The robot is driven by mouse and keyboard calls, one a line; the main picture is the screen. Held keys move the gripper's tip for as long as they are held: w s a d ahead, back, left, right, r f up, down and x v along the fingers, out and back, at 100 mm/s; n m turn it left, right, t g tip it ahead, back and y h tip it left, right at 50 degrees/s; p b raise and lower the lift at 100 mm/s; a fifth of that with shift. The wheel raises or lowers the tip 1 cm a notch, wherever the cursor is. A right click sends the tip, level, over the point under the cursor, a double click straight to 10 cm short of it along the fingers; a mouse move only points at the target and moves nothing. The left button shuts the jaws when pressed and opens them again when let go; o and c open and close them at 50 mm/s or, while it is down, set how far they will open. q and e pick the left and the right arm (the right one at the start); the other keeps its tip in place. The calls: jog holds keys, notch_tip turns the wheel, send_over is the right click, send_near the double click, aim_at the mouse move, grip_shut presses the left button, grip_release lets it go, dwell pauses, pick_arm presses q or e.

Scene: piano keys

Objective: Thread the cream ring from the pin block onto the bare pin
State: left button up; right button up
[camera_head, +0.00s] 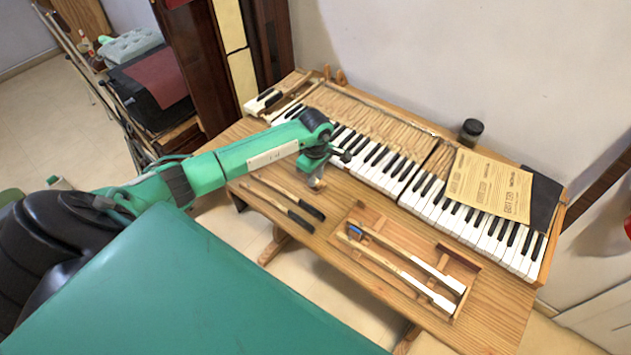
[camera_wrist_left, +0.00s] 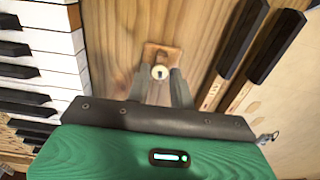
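A small wooden pin block (camera_head: 316,183) stands on the bench near its front edge, beneath my left gripper (camera_head: 317,170). In the left wrist view the pin block (camera_wrist_left: 162,49) lies just beyond the fingertips, with a small cream ring (camera_wrist_left: 160,72) on it. My left gripper (camera_wrist_left: 160,78) is open, one finger at each side of the ring, with a gap showing between them. I cannot tell whether the fingers touch the ring. The bare pin cannot be made out in either view. My right gripper is not in view.
A shallow wooden tray (camera_head: 445,301) holds two long white-ended keys (camera_head: 407,276). Two black-ended sticks (camera_head: 293,195) lie left of it. The keyboard (camera_head: 391,165) runs behind, with a printed sheet (camera_head: 489,186) and a dark jar (camera_head: 470,132) further right.

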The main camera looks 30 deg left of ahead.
pick_arm(q)
jog(key=shift+c, duration=1.2)
jog(key=shift+r, duration=0.1)
jog(key=shift+r, duration=0.15)
jog(key=shift+r, duration=0.35)
jog(key=shift+r+p, duration=0.35)
jog(key=shift+p, duration=0.05)
jog(key=shift+r, duration=0.6)
